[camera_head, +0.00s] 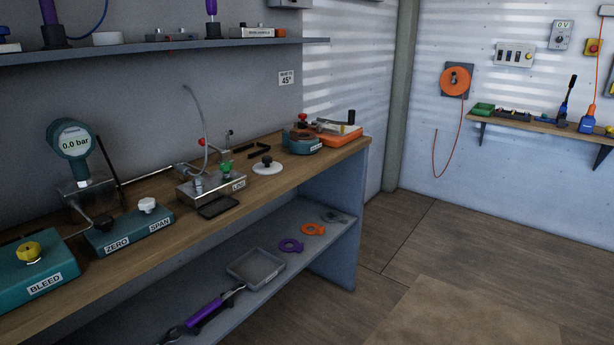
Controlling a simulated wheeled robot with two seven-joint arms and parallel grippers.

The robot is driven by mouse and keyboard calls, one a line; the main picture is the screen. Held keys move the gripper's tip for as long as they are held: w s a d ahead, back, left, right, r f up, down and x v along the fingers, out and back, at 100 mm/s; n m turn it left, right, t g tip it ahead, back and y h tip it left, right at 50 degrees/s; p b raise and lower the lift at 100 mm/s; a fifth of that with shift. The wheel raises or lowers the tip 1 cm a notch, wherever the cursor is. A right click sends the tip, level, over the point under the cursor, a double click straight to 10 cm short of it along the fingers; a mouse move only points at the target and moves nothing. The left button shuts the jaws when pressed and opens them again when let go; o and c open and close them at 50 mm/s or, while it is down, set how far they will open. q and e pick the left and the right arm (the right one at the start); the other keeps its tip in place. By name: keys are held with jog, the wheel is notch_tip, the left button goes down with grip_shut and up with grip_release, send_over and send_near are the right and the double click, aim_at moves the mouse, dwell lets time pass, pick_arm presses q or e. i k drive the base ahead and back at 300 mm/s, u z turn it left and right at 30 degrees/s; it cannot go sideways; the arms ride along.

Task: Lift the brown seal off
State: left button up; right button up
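I cannot pick out a brown seal in the head view. On the bench stands a metal block labelled LOCK (212,187) with a green knob (226,168) and a hose. To its left are a teal box labelled ZERO and SPAN (130,230), with a black and a white knob, and a teal box labelled BLEED (38,272) with a yellow knob (29,251). A round gauge (72,140) reads 0.0 bar. A purple ring tag (291,246) and an orange ring tag (313,229) lie on the lower shelf. Neither gripper shows.
The wooden bench top (150,190) runs along the wall. A white disc (267,169) and an orange tool case (340,134) sit at its right. A grey tray (256,267) lies on the lower shelf. The floor (470,270) to the right is clear.

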aim_at(294, 136)
jog(key=z, duration=0.95)
jog(key=i, duration=2.6)
jog(key=u, duration=1.55)
